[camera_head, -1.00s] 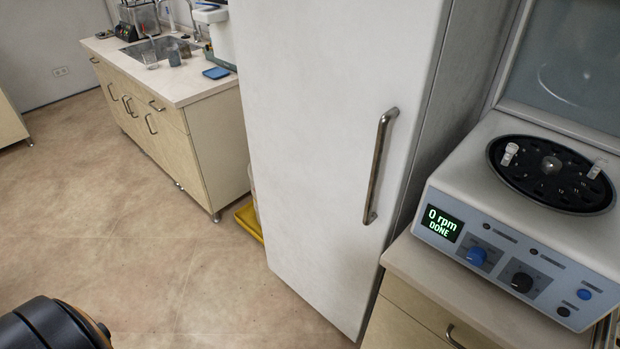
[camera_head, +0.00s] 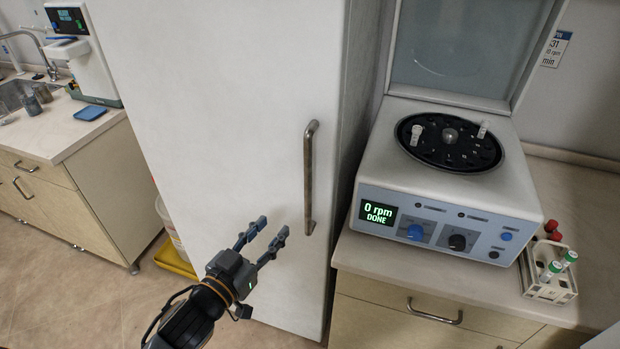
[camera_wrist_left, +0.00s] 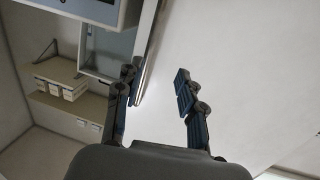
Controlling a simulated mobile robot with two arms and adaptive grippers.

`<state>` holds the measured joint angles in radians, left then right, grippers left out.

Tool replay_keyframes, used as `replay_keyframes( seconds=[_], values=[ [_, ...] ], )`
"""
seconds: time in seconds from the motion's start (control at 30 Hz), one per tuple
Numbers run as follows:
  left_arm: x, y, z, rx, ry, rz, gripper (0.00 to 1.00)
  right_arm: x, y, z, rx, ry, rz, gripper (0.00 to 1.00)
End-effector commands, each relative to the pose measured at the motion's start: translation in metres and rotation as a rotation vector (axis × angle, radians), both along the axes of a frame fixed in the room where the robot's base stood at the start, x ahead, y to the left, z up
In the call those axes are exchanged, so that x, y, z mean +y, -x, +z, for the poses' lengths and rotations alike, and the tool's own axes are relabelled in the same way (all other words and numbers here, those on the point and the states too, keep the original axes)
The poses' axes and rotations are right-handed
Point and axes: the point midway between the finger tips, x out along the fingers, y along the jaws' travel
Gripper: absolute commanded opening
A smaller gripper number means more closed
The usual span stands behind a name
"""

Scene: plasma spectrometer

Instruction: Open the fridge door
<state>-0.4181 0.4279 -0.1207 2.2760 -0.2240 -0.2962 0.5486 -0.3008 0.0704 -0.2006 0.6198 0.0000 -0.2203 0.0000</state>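The tall white fridge door (camera_head: 220,120) is shut in the head view. Its vertical metal handle (camera_head: 309,180) is near the door's right edge. My left gripper (camera_head: 273,229) is open and empty in front of the door, left of and near the handle's lower end. In the left wrist view its two fingers (camera_wrist_left: 157,80) are spread apart, with the white door surface (camera_wrist_left: 250,60) at the right. A narrow bar (camera_wrist_left: 147,60) runs beside the left finger there; I cannot tell whether it is the handle or the door edge. My right gripper is not in view.
A centrifuge (camera_head: 440,190) reading "0 rpm DONE", its lid raised, stands on the counter right of the fridge. A tube rack (camera_head: 547,278) sits beside it. A sink counter (camera_head: 60,140) and a yellow tray (camera_head: 176,262) are left of the fridge.

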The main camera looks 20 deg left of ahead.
Motion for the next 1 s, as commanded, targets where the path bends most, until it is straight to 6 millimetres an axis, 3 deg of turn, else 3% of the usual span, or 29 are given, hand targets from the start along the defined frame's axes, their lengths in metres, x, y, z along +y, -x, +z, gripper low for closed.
replay_keyframes(
  seconds=[0.03, 0.1, 0.27, 0.7, 1.0],
  values=[
    [-0.004, 0.003, 0.015, -0.024, 0.007, -0.010, 0.39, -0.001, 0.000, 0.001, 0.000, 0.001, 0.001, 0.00],
    [-0.006, 0.005, 0.027, -0.044, 0.014, -0.018, 0.39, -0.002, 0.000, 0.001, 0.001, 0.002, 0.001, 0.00],
    [-0.010, -0.005, 0.034, -0.054, 0.018, -0.020, 0.39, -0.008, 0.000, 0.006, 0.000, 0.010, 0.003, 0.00],
    [-0.030, -0.091, 0.035, -0.053, 0.016, -0.019, 0.39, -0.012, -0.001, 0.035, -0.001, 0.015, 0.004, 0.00],
    [-0.038, -0.125, 0.032, -0.052, 0.016, -0.020, 0.39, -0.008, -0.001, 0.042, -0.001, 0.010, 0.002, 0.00]
  ],
)
